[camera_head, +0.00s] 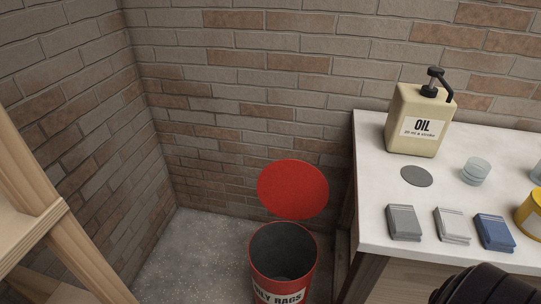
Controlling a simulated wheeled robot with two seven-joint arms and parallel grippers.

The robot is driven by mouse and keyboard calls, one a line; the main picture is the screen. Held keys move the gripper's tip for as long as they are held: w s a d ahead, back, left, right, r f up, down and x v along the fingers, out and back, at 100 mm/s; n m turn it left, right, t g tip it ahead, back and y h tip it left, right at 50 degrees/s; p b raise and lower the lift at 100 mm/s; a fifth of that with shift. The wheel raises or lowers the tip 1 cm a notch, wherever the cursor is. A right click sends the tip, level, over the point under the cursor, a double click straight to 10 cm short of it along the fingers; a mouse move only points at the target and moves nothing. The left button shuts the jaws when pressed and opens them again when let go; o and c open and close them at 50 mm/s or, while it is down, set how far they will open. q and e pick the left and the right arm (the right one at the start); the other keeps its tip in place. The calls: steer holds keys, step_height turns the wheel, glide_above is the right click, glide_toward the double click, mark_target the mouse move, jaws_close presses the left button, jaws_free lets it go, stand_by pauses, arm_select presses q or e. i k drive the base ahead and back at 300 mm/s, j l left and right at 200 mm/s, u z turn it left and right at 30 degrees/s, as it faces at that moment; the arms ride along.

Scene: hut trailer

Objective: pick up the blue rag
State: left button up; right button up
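The blue rag (494,232) is folded into a small block and lies on the white table (377,180), near its front edge. It is the rightmost of three folded rags in a row. A black rounded part of mine shows at the bottom right corner, in front of the table and below the blue rag in the picture. No gripper fingers show, so neither gripper can be seen. Nothing covers the blue rag.
A grey rag (403,222) and a light grey rag (451,225) lie left of it. Behind are a grey disc (416,176), a clear stacked container (474,171) and an oil pump can (411,120). A yellow can (530,214) stands close on the right. An open red bin (254,262) stands left of the table.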

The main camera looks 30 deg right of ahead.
mark_target(495, 235)
steer(key=z, duration=2.6)
